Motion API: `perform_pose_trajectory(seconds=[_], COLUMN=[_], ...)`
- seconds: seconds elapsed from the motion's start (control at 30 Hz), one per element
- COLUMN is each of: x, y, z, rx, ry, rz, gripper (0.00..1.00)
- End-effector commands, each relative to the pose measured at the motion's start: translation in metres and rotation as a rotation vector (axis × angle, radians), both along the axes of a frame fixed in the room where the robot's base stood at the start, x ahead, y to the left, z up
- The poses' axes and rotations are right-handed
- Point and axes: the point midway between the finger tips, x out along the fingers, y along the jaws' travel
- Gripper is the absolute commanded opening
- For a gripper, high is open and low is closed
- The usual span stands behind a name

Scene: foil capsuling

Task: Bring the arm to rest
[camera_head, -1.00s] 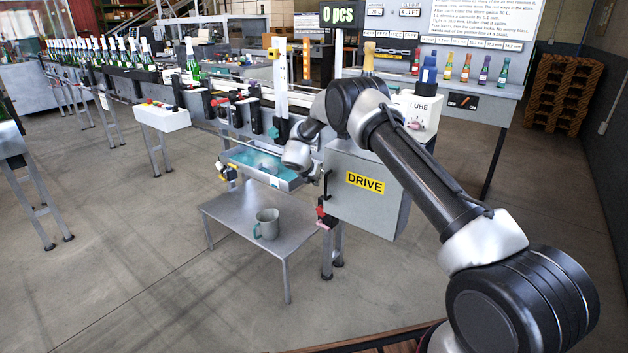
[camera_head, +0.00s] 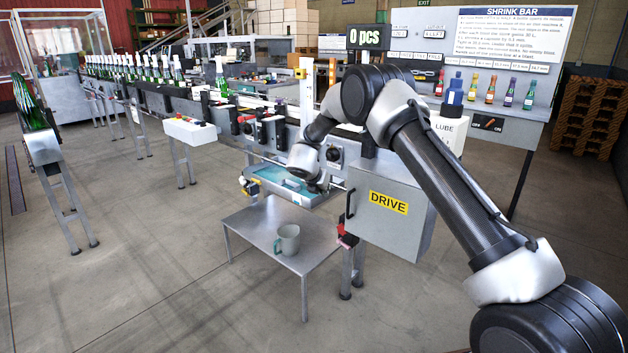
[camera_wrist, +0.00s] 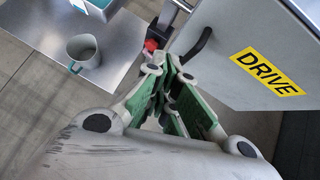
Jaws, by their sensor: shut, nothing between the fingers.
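My arm reaches from the lower right of the head view toward the machine, its wrist end in front of the blue-lined tray (camera_head: 290,185). The fingers are hidden in the head view. In the wrist view my gripper (camera_wrist: 170,75) is shut and empty, its green-padded fingers together. It is beside the grey DRIVE cabinet (camera_wrist: 230,70), whose black handle is close by on the right. The cabinet also shows in the head view (camera_head: 385,230). I cannot tell whether the fingers touch it.
A grey mug (camera_head: 288,240) stands on a low metal table (camera_head: 250,240), left of the cabinet. A conveyor carries a row of green bottles (camera_head: 150,68) at the back left. A shelf at right holds coloured bottles (camera_head: 490,90). The floor (camera_head: 150,280) at front left is clear.

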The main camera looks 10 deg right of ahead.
Motion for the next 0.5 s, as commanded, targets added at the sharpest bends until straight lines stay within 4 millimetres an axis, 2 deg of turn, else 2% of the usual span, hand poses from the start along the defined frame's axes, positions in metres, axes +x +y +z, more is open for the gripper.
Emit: perform_pose_trajectory(seconds=[0.07, 0.13, 0.23, 0.27, 0.37, 0.47, 0.5], x=[0.008, 0.018, 0.009, 0.004, -0.019, -0.055, -0.073], y=[0.011, 0.022, 0.039, 0.045, 0.061, 0.069, 0.069], z=[0.001, -0.001, -0.025, -0.025, -0.012, 0.015, 0.028], rx=[-0.035, -0.117, -0.295, -0.348, -0.519, -0.694, -0.764], ry=[0.013, 0.024, 0.081, 0.091, 0.103, 0.096, 0.091], rz=[0.121, 0.323, 0.711, 0.827, 1.197, 1.561, 1.701], gripper=[0.0, 0.0, 0.0, 0.0, 0.0, 0.0, 0.0])
